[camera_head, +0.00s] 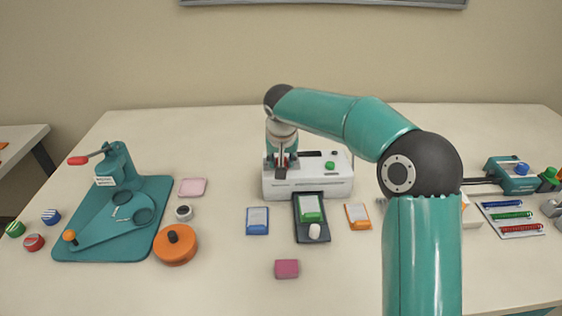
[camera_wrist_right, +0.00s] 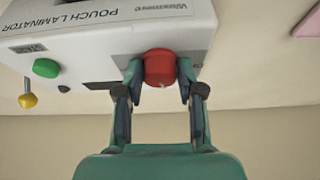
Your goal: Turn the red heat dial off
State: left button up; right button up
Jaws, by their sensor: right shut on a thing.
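The white pouch laminator (camera_head: 330,180) stands at the middle of the table in the head view. In the right wrist view its white body (camera_wrist_right: 110,45) carries the red heat dial (camera_wrist_right: 160,67) on its face. My right gripper (camera_wrist_right: 160,80) is shut on the red dial, one finger on each side. In the head view my right gripper (camera_head: 283,165) reaches down to the laminator's left end, and the dial is mostly hidden there. A green button (camera_head: 330,165) is on the laminator; it also shows in the wrist view (camera_wrist_right: 46,68). My left gripper is not in view.
A teal press (camera_head: 110,215) stands at left. My right arm hides part of the table's right side.

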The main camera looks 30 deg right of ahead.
jog(key=n, duration=0.1)
jog(key=n+p, duration=0.1)
jog(key=n+y, duration=0.1)
jog(key=shift+d+r+n+t, duration=0.15)
jog(key=shift+r+n+t, duration=0.1)
jog(key=shift+n+t, duration=0.15)
jog(key=n+y+p, duration=0.1)
jog(key=n+p, duration=0.1)
jog(key=n, duration=0.1)
jog(key=shift+y, duration=0.3)
jog(key=shift+d+f+n+y+p, duration=0.1)
jog(key=shift+n+y+p, duration=0.35)
jog(key=shift+n, duration=0.85)
jog(key=o, duration=1.1)
jog(key=shift+f, duration=0.1)
jog(key=shift+o, duration=0.2)
jog(key=v, duration=1.2)
